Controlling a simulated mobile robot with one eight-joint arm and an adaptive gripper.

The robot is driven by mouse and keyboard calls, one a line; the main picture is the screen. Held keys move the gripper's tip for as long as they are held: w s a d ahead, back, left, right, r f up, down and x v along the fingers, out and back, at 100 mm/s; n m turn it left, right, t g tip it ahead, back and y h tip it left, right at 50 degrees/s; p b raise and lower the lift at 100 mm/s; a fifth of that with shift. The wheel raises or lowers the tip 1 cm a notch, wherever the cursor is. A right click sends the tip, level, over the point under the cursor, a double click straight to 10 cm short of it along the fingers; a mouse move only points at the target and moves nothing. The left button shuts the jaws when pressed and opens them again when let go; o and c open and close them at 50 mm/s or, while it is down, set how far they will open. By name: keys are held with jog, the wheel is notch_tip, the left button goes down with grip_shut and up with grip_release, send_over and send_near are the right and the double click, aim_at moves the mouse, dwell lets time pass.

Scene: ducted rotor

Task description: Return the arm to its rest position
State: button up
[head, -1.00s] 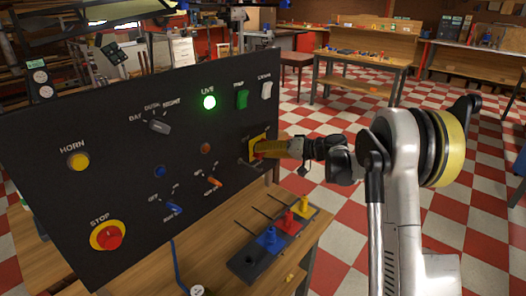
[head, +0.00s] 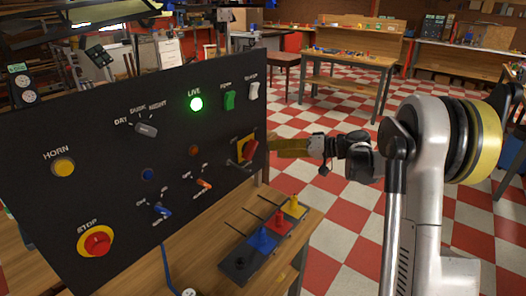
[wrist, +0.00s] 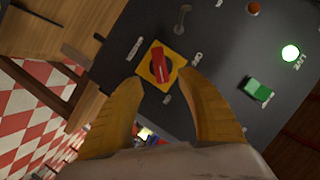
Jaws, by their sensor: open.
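My gripper (head: 272,146) is in front of the right end of the black control panel (head: 100,120), a short way off it. In the wrist view its two yellow fingers (wrist: 158,100) are apart with nothing between them. Beyond the fingertips is a red rotary handle on a yellow plate (wrist: 160,66); it also shows in the head view as a red handle (head: 249,149). The gripper and the handle look apart. My arm reaches in from the right of the head view.
The panel carries a lit green LIVE lamp (head: 196,104), a yellow HORN button (head: 63,168), a red STOP button (head: 97,241) and several switches. A rack with coloured pieces (head: 262,240) stands on the wooden bench below. Open checkered floor (head: 340,190) lies right of the bench.

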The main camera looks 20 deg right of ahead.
jog(key=shift+v, duration=1)
jog(key=s+a+r+m+g+h, duration=0.1)
jog(key=s+a+h, duration=0.1)
jog(key=s+a, duration=0.4)
jog(key=s+a+r+g+h, duration=0.2)
jog(key=s+a+h, duration=0.15)
jog(key=s, duration=0.35)
jog(key=s+f+h, duration=0.2)
jog(key=s+h, duration=0.1)
jog(key=s, duration=0.8)
jog(key=s+f+t+h, duration=0.1)
jog(key=s+f+h, duration=0.2)
jog(key=s, duration=0.7)
jog(key=shift+s+d, duration=0.25)
jog(key=shift+s, duration=0.15)
